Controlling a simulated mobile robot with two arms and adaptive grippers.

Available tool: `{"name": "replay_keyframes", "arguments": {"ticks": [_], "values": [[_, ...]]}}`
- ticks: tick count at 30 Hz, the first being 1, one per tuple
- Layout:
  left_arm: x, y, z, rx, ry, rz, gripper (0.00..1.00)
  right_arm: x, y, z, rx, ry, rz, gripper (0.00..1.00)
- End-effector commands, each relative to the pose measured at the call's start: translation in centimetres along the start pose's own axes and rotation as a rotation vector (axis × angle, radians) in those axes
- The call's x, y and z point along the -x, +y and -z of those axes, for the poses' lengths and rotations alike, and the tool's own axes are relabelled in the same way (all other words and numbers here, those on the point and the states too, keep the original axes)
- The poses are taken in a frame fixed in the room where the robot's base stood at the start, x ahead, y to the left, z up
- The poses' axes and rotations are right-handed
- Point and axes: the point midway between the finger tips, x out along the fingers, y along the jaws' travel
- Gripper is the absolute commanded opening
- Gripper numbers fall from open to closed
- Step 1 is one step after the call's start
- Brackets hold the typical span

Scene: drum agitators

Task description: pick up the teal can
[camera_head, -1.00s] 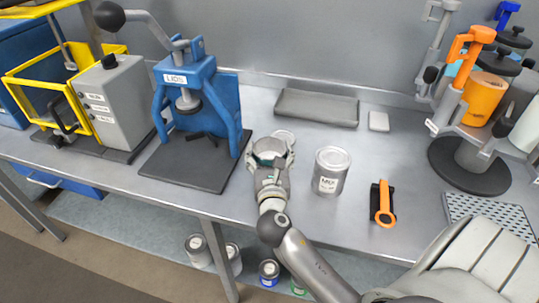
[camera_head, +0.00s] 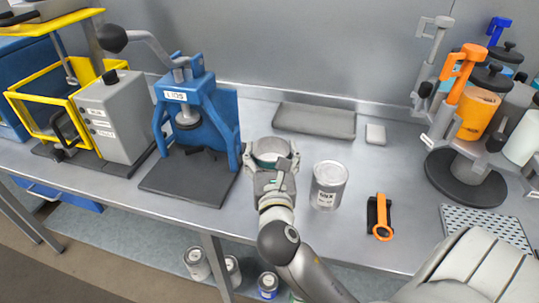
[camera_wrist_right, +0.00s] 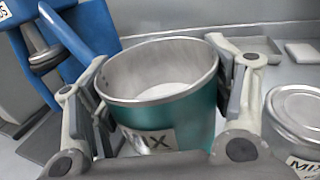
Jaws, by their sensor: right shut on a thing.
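The teal can (camera_wrist_right: 185,118) is open-topped, with a silver rim and a MIX label, and stands between the fingers of my right gripper (camera_wrist_right: 170,105) in the right wrist view. The fingers are shut on its two sides. The can looks upright. Its base is hidden by my gripper, so I cannot tell whether it touches the bench. My left gripper is not in view.
A closed silver can (camera_head: 328,186) stands just right of the gripper. The blue lid press (camera_head: 190,110) is to the left. An orange-handled tool (camera_head: 381,218) lies further right. A grey tray (camera_head: 315,120) lies behind. The agitator stand (camera_head: 466,180) is at the right.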

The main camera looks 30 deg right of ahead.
Motion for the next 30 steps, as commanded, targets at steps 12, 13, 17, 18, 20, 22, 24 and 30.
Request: {"name": "replay_keyframes", "arguments": {"ticks": [12, 13, 17, 18, 20, 22, 24, 30], "values": [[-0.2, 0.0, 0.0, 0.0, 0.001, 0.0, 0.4, 5.2, -0.5, -2.3, -0.002, -0.002, -0.001, 0.4], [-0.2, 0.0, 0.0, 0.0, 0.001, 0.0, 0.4, 5.5, -0.5, -2.4, -0.002, -0.002, -0.002, 0.4], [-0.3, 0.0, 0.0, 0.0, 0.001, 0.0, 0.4, 6.7, -0.7, -3.0, -0.002, -0.002, 0.0, 0.4], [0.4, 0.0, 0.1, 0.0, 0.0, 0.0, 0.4, 7.0, -0.7, -3.3, 0.001, 0.001, 0.001, 0.4], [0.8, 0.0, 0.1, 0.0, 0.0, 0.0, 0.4, 7.3, -0.8, -3.5, 0.002, 0.0, 0.002, 0.4], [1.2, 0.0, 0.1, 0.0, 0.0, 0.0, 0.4, 7.6, -0.8, -3.6, 0.001, 0.0, 0.001, 0.4], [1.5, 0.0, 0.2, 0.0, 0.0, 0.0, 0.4, 7.9, -0.8, -3.8, 0.001, -0.001, 0.001, 0.4], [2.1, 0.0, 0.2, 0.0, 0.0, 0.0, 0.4, 8.5, -0.9, -3.9, 0.0, -0.001, 0.001, 0.4]]}}
